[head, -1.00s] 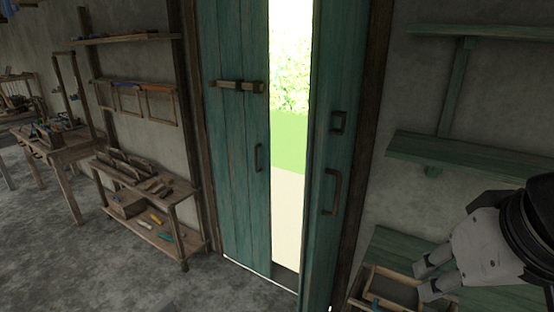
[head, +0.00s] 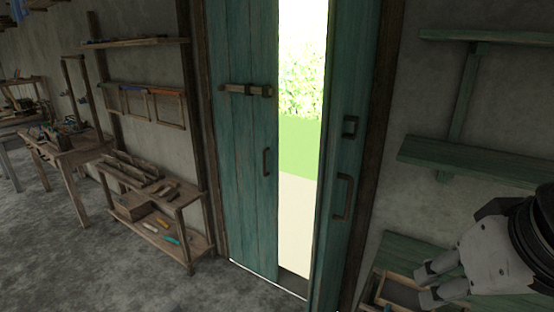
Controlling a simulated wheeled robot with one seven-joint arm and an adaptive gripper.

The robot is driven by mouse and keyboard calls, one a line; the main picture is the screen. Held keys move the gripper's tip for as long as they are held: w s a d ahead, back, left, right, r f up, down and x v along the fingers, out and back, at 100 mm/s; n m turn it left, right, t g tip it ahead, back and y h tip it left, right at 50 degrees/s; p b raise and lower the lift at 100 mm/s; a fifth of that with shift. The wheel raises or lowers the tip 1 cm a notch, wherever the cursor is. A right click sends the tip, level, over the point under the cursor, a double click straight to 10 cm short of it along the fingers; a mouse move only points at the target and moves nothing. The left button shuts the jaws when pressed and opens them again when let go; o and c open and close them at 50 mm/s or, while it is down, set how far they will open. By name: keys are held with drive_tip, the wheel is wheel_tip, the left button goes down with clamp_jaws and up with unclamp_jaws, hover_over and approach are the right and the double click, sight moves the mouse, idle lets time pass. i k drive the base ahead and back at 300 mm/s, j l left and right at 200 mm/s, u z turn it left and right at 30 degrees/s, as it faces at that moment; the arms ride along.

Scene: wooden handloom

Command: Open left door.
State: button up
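The left door (head: 243,190) is a tall teal plank door in the middle of the head view. It has a vertical handle (head: 266,162) near its right edge and a sliding bolt (head: 246,90) higher up. The right door (head: 344,200) stands ajar, with a handle (head: 342,197) and a small latch catch (head: 349,126). A bright gap showing greenery lies between the two doors. My gripper (head: 422,286) is at the lower right, well right of the doors and touching neither. Its two fingers are spread apart with nothing visible between them.
A wooden shelf table (head: 160,200) with tools stands left of the doors, and a workbench (head: 65,155) is farther left. Green wall shelves (head: 470,160) and a wooden tray (head: 385,285) are on the right. The grey floor (head: 130,275) before the left door is clear.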

sight(244, 36)
drive_tip(key=j+z, duration=0.45)
drive_tip(key=j, duration=2)
drive_tip(key=i+j+z, duration=0.1)
drive_tip(key=j, duration=0.2)
drive_tip(key=i+j, duration=0.2)
drive_tip(key=j, duration=0.15)
drive_tip(key=i+j+z, duration=0.15)
drive_tip(key=j, duration=0.2)
drive_tip(key=i+j, duration=0.15)
drive_tip(key=j, duration=0.2)
drive_tip(key=i+j+z, duration=0.15)
drive_tip(key=j, duration=0.2)
drive_tip(key=i+j, duration=0.1)
drive_tip(key=j, duration=0.25)
drive_tip(key=i+j+z, duration=0.15)
drive_tip(key=j, duration=0.2)
